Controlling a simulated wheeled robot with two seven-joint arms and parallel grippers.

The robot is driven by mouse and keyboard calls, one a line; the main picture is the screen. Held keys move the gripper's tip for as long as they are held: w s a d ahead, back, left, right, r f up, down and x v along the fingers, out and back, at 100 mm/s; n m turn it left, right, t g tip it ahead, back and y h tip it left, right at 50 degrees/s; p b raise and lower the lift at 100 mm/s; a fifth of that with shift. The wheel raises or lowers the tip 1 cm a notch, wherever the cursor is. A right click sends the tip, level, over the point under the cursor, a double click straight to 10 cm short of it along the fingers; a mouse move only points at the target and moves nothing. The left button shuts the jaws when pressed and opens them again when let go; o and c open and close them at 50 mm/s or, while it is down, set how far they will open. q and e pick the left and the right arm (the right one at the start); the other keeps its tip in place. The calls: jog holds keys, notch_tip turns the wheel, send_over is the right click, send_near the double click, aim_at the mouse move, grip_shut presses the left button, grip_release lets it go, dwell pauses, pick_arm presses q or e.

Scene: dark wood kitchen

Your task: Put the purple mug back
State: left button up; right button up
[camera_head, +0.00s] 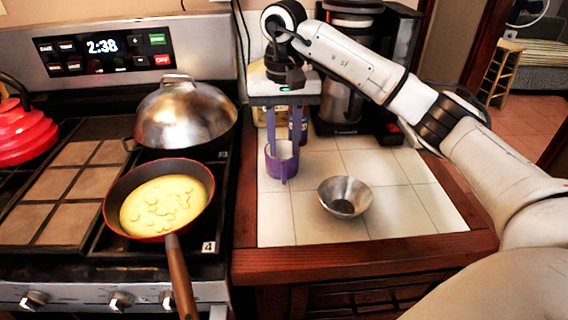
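The purple mug (274,167) is upright at the back left of the white tiled counter, its handle toward me. I cannot tell whether its base touches the tiles. My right gripper (284,142) points straight down over the mug. Its two fingers are apart, about as wide as the mug, and their tips reach the rim. The view does not show whether they press on the mug. My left gripper is not in view.
A metal bowl (345,197) stands right of the mug. A coffee maker (346,100) and small jars (299,126) are behind. On the stove at left are a pan of yellow food (165,203), a domed metal lid (186,112) and a red kettle (20,135). The counter's front right is clear.

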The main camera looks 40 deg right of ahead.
jog(key=shift+r, duration=1.6)
